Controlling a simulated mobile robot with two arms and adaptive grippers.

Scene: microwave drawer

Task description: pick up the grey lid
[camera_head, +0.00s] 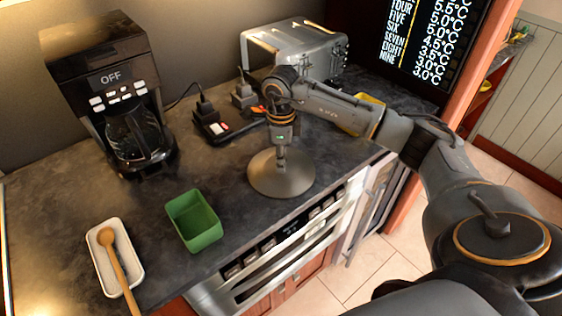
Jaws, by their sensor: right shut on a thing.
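The grey lid (268,182) is a round metallic disc near the counter's front edge, in the middle of the head view. My right gripper (281,158) points straight down above its centre and is shut on the lid, at its middle. The gripper hides the part of the lid it holds. I cannot tell whether the lid rests on the counter or hangs slightly above it. My left gripper is not in view.
A green open box (194,221) stands left of the lid. A white tray (105,283) holds a wooden spoon (122,266). A coffee maker (118,95) and a toaster (296,52) stand behind, with power plugs (205,112) between. An oven front (280,260) lies below the counter edge.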

